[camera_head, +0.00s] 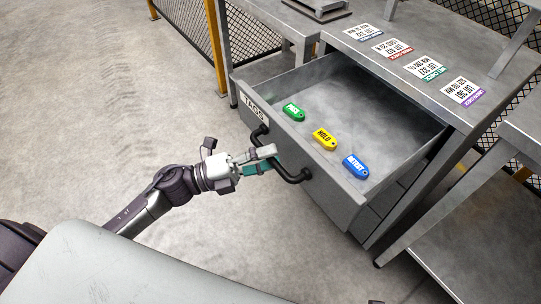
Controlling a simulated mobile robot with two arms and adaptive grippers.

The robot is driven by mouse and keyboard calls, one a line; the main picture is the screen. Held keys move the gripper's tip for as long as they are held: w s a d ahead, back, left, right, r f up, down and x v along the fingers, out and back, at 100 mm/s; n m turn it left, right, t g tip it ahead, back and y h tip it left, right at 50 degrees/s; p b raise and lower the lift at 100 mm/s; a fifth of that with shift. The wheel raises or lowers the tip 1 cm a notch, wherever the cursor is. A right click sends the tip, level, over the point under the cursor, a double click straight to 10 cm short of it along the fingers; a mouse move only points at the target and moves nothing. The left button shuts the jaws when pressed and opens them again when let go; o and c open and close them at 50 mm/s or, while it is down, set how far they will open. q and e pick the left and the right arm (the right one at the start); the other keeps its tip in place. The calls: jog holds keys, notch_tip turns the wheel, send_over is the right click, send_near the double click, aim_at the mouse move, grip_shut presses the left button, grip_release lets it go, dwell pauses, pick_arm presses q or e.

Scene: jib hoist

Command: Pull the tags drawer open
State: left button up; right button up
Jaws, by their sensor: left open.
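The tags drawer (345,200) is pulled well out from under a grey metal bench. A label reading TAGS (254,107) is on its front. A dark curved handle (292,178) is fixed to the drawer front. A green tag (293,112), a yellow tag (325,138) and a blue tag (355,166) lie inside, in a row near the front. My left gripper (268,160) is at the handle, with its open fingers around or beside the bar; I cannot tell which. My right gripper is not in view.
Several printed cards, one of them purple-edged (463,91), lie on the bench top (484,76). A lower metal table (470,215) stands at the right. A yellow post (215,45) and mesh fence are behind. The floor (110,110) at left is clear.

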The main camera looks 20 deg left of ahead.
pick_arm(q)
jog(key=v, duration=1.1)
jog(key=shift+a, duration=0.1)
